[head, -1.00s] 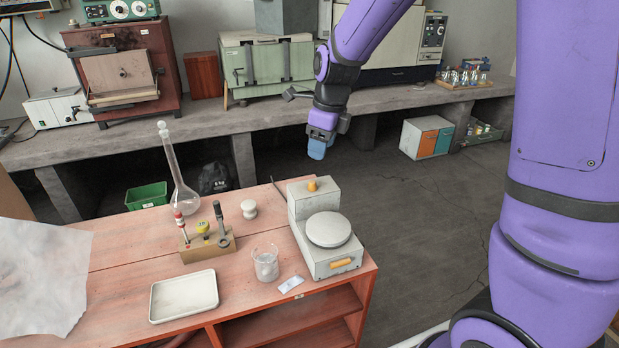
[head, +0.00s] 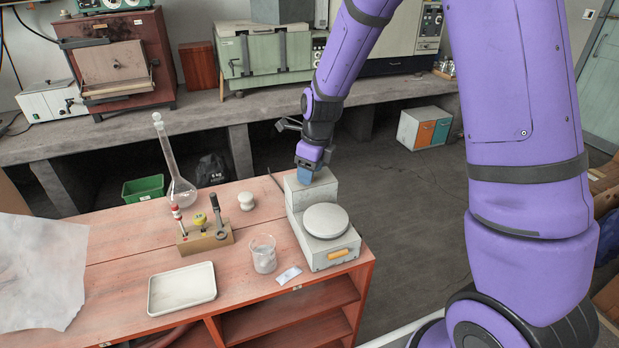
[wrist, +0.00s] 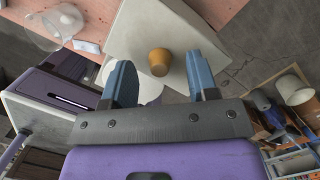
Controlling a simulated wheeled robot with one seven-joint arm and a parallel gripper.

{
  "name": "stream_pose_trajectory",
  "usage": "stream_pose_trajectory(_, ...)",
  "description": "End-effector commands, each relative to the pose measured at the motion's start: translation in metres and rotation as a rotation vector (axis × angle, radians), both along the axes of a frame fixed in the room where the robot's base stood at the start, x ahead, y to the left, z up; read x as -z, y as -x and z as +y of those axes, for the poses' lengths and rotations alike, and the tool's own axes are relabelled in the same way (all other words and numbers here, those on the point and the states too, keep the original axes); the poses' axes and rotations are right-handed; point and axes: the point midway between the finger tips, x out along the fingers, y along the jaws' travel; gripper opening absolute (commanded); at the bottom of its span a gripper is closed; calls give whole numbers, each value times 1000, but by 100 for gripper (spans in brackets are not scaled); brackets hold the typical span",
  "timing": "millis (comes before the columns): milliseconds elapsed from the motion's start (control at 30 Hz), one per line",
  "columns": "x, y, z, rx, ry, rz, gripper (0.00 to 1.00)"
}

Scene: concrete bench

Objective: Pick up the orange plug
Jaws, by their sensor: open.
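The orange plug (wrist: 159,62) stands on the raised rear block of the grey balance (wrist: 145,30). In the wrist view it lies between my two blue fingertips, with clear space on both sides. In the head view the plug is hidden behind my gripper (head: 305,178). There the gripper is over the rear block of the balance (head: 299,225), pointing down. The jaws are open and empty. The exact height of the fingertips against the plug is hard to tell.
The balance's round pan (head: 326,221) is in front of the block. Open floor lies right.

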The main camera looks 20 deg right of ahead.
Motion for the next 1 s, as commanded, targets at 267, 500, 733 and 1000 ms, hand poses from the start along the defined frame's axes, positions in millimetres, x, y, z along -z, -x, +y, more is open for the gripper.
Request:
stream_pose_trajectory(267, 8, -1, 1, 0, 0, 0, 54)
stream_pose_trajectory(500, 8, -1, 1, 0, 0, 0, 15)
stream_pose_trajectory(733, 7, -1, 1, 0, 0, 0, 0)
stream_pose_trajectory(1000, 6, -1, 1, 0, -1, -1, 0)
